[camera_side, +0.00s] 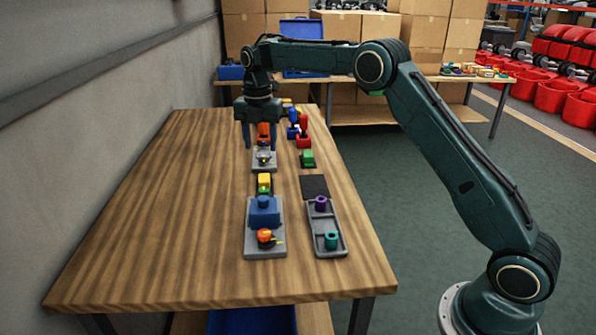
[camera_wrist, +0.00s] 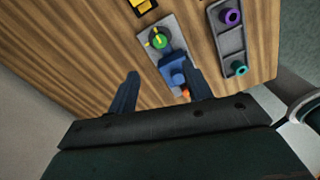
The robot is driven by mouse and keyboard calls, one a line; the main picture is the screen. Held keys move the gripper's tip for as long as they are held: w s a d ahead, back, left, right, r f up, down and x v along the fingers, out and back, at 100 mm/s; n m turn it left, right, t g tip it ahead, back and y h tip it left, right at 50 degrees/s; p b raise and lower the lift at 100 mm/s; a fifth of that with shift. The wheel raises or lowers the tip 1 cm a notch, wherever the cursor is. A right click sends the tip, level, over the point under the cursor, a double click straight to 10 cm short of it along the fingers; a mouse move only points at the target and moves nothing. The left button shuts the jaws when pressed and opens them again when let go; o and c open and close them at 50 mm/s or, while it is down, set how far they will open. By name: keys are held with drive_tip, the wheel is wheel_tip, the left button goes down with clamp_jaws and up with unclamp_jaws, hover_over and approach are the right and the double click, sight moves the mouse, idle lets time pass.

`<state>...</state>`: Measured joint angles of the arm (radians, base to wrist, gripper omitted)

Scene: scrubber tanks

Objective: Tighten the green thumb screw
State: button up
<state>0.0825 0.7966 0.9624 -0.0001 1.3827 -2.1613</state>
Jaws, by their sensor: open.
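The green thumb screw (camera_wrist: 159,38), a round green knob with yellow marks, shows in the wrist view on one end of a grey plate (camera_wrist: 147,26). A blue block (camera_wrist: 178,76) stands beside it on the plate, with an orange knob (camera_wrist: 185,92) beyond. In the side view the blue block (camera_side: 264,211) and orange knob (camera_side: 264,237) are clear, but the block seems to hide most of the green screw. My gripper (camera_side: 263,147) is open and empty, fingers pointing down, above the far part of the table, apart from the screw. Its fingers also show in the wrist view (camera_wrist: 163,88).
A yellow block (camera_side: 264,182) stands behind the blue one. A second grey plate (camera_side: 264,166) lies below my gripper. A grey tray (camera_side: 318,225) holds a purple ring (camera_side: 321,203) and a teal ring (camera_side: 331,240). Red and green pieces stand farther back. The table's left side is clear.

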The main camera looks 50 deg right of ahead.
sight(264, 189)
wheel_tip(264, 189, down, 14)
drive_tip(key=shift+r, duration=0.15)
idle(0.7)
drive_tip(key=c, duration=1)
